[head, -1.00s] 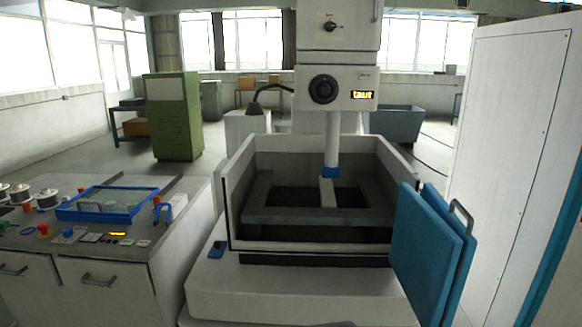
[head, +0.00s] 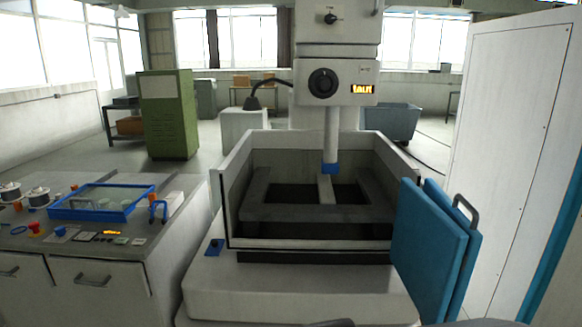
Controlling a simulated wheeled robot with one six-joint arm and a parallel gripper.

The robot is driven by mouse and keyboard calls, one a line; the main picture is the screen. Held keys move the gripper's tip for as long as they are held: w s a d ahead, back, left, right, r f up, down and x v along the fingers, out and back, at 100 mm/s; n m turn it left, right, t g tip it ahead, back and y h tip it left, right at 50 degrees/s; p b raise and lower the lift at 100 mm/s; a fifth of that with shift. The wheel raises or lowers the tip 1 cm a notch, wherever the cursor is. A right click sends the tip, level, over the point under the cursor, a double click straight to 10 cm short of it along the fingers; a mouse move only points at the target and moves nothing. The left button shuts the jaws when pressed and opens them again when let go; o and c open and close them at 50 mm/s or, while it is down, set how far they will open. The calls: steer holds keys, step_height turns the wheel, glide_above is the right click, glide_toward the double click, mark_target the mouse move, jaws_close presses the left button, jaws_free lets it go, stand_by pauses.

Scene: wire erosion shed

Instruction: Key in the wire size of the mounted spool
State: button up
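The wire erosion machine stands in the middle of the head view, with a round black knob or reel (head: 322,83) on its upper head; I cannot tell whether this is the mounted spool. Beside it is a small lit orange display (head: 361,89), its text too blurred to read now. On the left cabinet top, a small orange display (head: 110,232) and a row of small keys (head: 120,240) lie near the front edge. Wire spools (head: 38,196) stand at the cabinet's far left. No size label is readable. My gripper is not in view.
A blue-rimmed tray (head: 68,213) sits on the left cabinet (head: 100,290). The open machine tank (head: 315,243) fills the centre. Blue panels (head: 430,250) stand at its right, before a tall white cabinet (head: 515,150). Free floor lies behind, near the green cabinet (head: 168,115).

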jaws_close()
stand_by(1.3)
